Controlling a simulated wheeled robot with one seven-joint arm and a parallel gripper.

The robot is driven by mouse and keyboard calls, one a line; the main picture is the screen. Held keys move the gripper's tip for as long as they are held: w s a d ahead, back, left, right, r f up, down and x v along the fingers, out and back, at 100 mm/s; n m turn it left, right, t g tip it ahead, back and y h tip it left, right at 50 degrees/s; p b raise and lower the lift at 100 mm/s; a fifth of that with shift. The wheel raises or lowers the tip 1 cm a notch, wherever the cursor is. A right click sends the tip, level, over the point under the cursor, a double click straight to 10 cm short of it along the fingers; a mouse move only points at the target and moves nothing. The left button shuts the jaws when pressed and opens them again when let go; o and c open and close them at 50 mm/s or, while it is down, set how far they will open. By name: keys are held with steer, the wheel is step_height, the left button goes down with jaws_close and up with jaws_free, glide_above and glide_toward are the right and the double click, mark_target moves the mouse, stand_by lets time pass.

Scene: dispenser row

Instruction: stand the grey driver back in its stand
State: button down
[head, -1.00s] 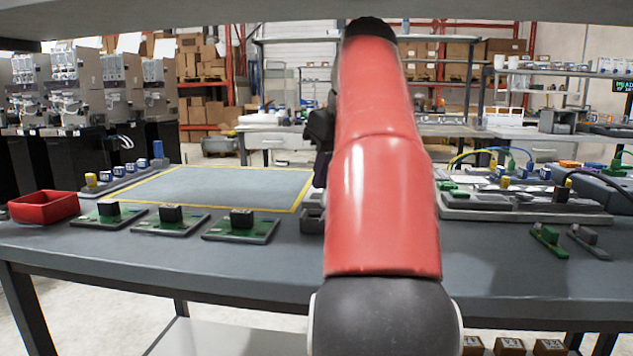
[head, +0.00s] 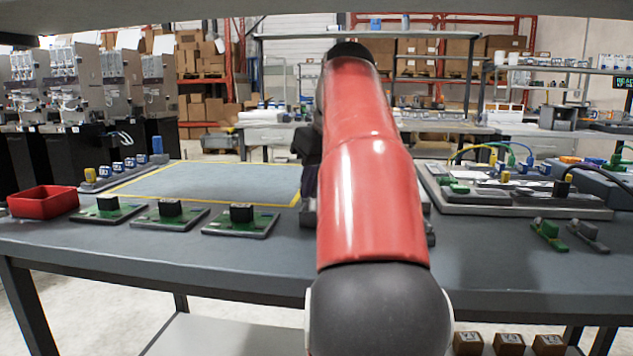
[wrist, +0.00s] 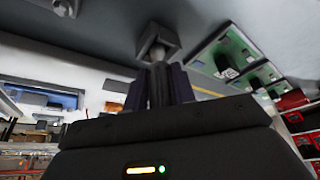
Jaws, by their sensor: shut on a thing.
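My gripper (wrist: 158,88) is shut on the grey driver (wrist: 157,78), held upright between its dark purple fingers. A grey square stand (wrist: 172,50) shows just past the fingertips, and the driver's end overlaps its opening. I cannot tell whether the end is inside the opening or just above it. In the head view my red arm hides most of this area. The fingers (head: 311,181) show at the arm's left edge, above a grey block (head: 308,217) that looks like the stand. The driver cannot be made out there.
Several green boards with black blocks, such as this one (head: 240,218), lie left of the arm. A red tray (head: 43,202) is at the far left. A yellow-bordered mat (head: 215,182) lies clear behind the boards. A grey fixture (head: 520,205) with cables stands on the right.

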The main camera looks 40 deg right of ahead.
steer(key=shift+f, duration=0.5)
steer(key=c, duration=1.1)
jaws_free()
steer(key=shift+c, duration=0.2)
steer(key=w+p+v, duration=0.1)
steer(key=p+v, duration=0.1)
steer(key=v, duration=0.4)
steer(key=s+b, duration=0.2)
steer(key=s, duration=1)
steer(key=shift+s+a+r, duration=0.2)
steer(key=shift+s+a, duration=0.1)
steer(key=shift+a, duration=0.15)
